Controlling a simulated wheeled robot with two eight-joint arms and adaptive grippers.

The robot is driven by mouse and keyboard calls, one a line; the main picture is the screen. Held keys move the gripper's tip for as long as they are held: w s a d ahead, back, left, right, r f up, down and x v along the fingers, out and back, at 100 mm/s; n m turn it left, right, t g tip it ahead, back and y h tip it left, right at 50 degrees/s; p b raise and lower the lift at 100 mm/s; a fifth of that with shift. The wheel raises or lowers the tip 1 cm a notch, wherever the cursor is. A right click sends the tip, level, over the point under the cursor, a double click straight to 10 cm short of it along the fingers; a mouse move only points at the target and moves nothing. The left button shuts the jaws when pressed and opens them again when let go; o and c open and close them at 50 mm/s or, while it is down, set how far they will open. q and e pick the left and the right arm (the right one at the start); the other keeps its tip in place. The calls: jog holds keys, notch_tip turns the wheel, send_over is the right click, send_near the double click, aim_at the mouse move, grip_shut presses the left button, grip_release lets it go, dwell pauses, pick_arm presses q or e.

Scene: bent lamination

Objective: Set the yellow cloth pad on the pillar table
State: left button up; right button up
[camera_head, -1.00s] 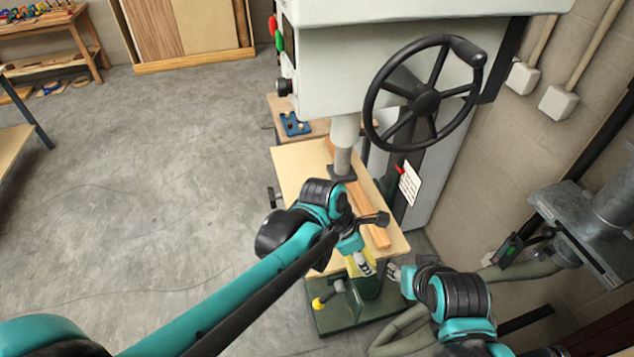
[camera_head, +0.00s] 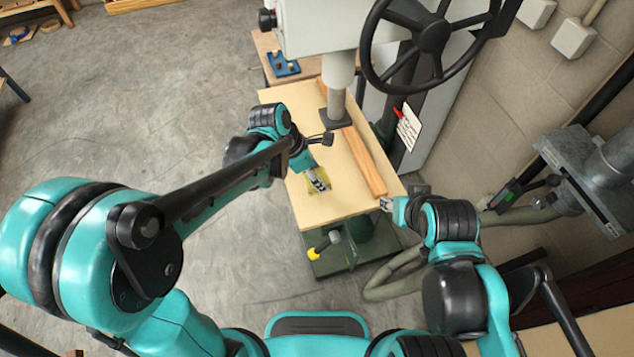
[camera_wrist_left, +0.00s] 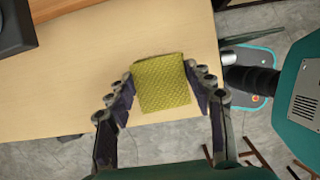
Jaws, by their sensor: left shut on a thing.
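The yellow cloth pad (camera_head: 318,184) is at the front left part of the pillar table (camera_head: 335,205), a light wooden top. My left gripper (camera_head: 318,180) is over it in the head view. In the left wrist view the pad (camera_wrist_left: 162,83) lies between the two fingers of my left gripper (camera_wrist_left: 160,90), which is shut on it. It appears flat against or just above the tabletop; I cannot tell which. My right gripper (camera_head: 386,205) is at the table's right front corner, apart from the pad; whether its fingers are parted is too small to tell.
A long wooden bar (camera_head: 363,160) lies along the right side of the tabletop. The machine's grey spindle (camera_head: 336,104) stands over the back. A black handwheel (camera_head: 430,38) hangs at upper right. A yellow-knobbed lever (camera_head: 314,254) sits below the front edge.

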pick_arm(q)
notch_tip(320, 180, down, 4)
jog(key=shift+f+b, duration=0.1)
jog(key=shift+b, duration=0.4)
jog(key=o, duration=1.1)
jog(key=shift+c, duration=0.2)
